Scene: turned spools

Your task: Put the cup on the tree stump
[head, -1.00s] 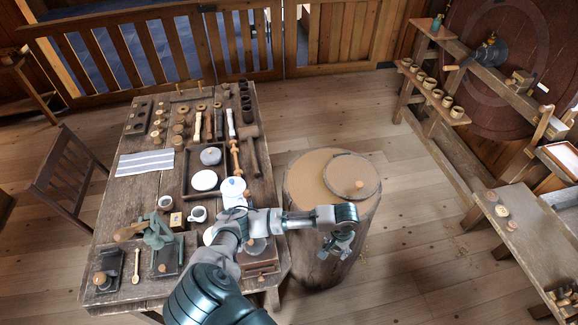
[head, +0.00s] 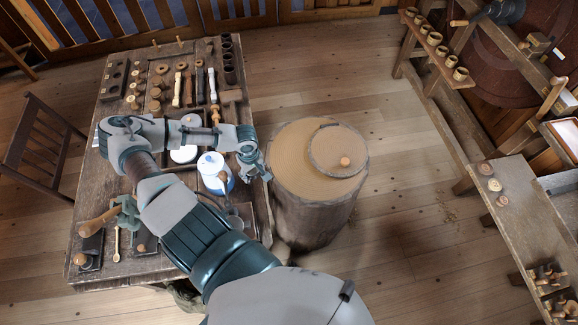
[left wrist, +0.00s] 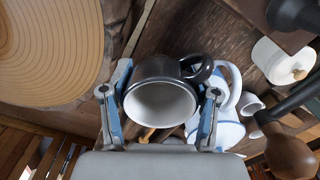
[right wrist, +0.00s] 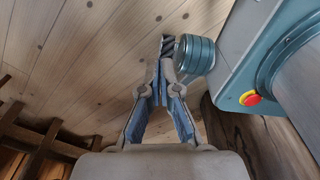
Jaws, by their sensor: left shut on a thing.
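The cup (left wrist: 160,102), dark outside and white inside, is between the fingers of my left gripper (left wrist: 160,108) in the left wrist view. The gripper is shut on it, and the cup's open mouth faces the camera. In the head view my left gripper (head: 252,165) is over the table's right edge, beside the tree stump (head: 293,167); I cannot make out the cup there. The stump's ringed top also shows in the left wrist view (left wrist: 45,45). My right gripper (right wrist: 166,75) has its fingertips together, with nothing seen between them.
A round wooden board with a knob (head: 325,158) lies on the stump's far right part; its near left part is bare. A white and blue jar (head: 212,168) stands on the crowded table (head: 112,78). A low bench (head: 520,210) stands at the right.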

